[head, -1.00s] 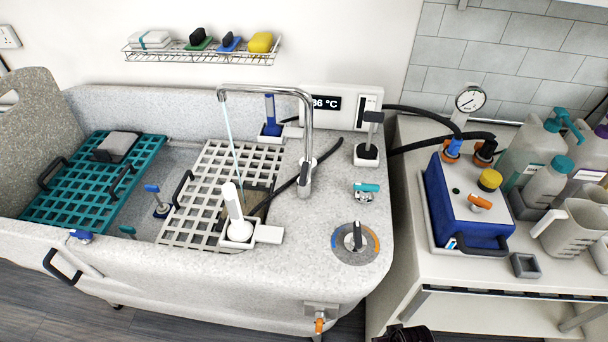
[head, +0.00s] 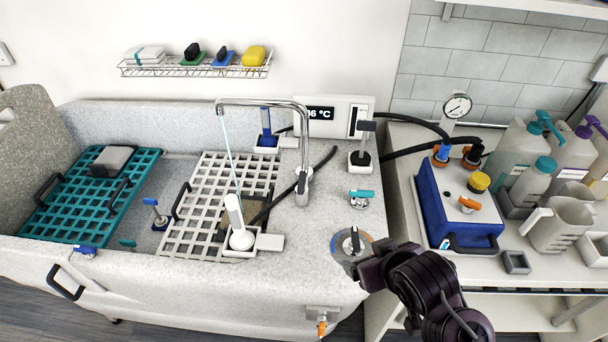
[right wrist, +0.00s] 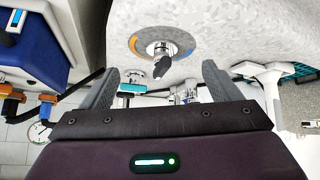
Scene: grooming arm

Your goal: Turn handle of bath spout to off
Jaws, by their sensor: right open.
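The chrome bath spout (head: 304,150) arches over the tub and a thin stream of water runs from it. A chrome lever handle (head: 353,242) stands on a round plate with a blue and orange ring on the tub's right deck. It also shows in the right wrist view (right wrist: 161,62), ahead of the fingers. A teal-topped tap (head: 361,197) sits just behind it. My right gripper (head: 366,268) is beside the ringed plate, at its front right. In the right wrist view the right gripper (right wrist: 158,88) is open and empty, with the handle beyond and between its fingers. My left gripper is out of view.
A white brush in a holder (head: 238,238) stands left on the tub rim. A black-handled tool (head: 364,148) stands behind the teal tap. A blue box (head: 455,210) with hoses and several bottles crowd the right counter. The deck around the handle is mostly clear.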

